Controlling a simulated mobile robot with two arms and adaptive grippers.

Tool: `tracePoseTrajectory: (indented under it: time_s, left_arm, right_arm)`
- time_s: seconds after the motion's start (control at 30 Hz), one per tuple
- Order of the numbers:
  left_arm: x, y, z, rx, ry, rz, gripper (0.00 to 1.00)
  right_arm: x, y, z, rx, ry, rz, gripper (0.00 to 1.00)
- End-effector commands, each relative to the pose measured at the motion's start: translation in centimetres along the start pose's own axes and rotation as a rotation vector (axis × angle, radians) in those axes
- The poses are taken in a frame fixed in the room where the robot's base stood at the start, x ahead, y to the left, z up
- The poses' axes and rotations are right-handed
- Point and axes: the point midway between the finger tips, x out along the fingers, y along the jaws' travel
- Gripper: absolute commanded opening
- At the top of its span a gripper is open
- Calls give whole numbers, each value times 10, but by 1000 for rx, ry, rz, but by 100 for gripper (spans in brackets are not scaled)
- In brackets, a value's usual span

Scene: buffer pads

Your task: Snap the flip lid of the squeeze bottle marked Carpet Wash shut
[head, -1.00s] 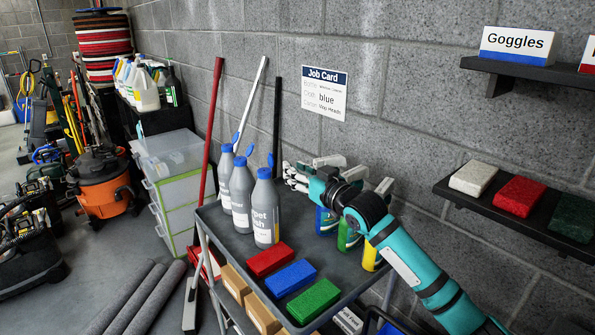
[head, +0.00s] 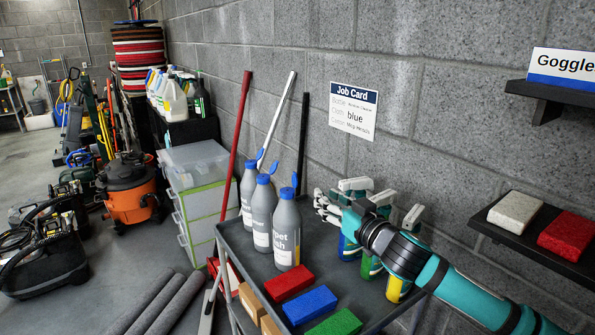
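The squeeze bottle whose partly visible label ends in "pet" and "sh" (head: 287,232) stands upright at the front of three grey bottles on the cart. Its blue flip lid (head: 294,180) stands up above the blue cap. The middle bottle (head: 261,220) and the rear bottle (head: 247,200) also have raised blue lids. My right gripper (head: 322,205) is to the right of the front bottle, apart from it, with its fingers pointing left. The fingers overlap in this view, so I cannot tell their opening. My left gripper is out of view.
Spray bottles (head: 371,266) stand behind and under my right arm. Red (head: 290,282), blue (head: 309,305) and green (head: 336,323) blocks lie in front on the cart (head: 262,268). Long handles (head: 236,140) lean behind the bottles. A wall shelf (head: 528,236) is at right.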

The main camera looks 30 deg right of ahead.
Motion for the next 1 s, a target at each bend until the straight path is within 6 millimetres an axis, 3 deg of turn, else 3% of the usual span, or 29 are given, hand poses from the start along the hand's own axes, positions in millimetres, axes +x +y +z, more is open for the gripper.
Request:
tracePoseTrajectory:
  time_s: [0.2, 0.6, 0.8, 1.0]
  left_arm:
    - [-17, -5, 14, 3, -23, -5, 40]
    - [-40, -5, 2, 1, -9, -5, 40]
    - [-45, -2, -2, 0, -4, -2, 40]
    - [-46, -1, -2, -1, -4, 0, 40]
  right_arm:
    - [41, 0, -6, 1, 3, 1, 28]
    - [122, 0, -4, 1, 2, 1, 28]
    - [146, 0, -2, 1, 0, 0, 28]
    - [154, -1, -1, -1, 0, -1, 28]
